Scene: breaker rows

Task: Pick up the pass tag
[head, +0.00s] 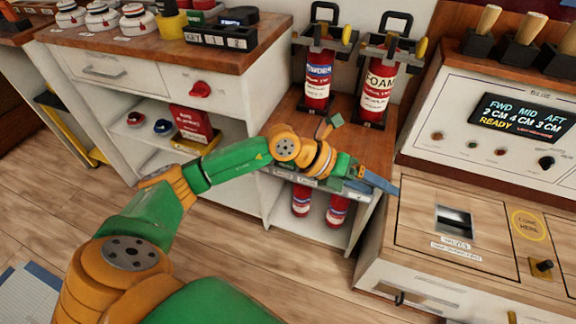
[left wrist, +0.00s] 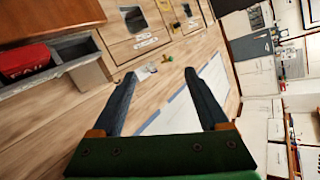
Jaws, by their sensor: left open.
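No pass tag can be made out for certain in either view. My left gripper (head: 390,188) reaches over the front edge of the extinguisher shelf in the head view, one blue finger showing. In the left wrist view its two dark fingers (left wrist: 163,84) are spread apart with nothing between them. Beyond the fingertips, small pieces lie near the wood floor: a pale one (left wrist: 142,73) and a green and orange one (left wrist: 168,58). They are too small to identify. My right gripper is in neither view.
Two red extinguishers, one marked FOAM (head: 377,85), stand upright on the wooden shelf behind my left wrist. A console (head: 460,272) with a recess and display is at the right. A white cabinet (head: 150,85) is at the left. Wooden floor (head: 270,262) is open in front.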

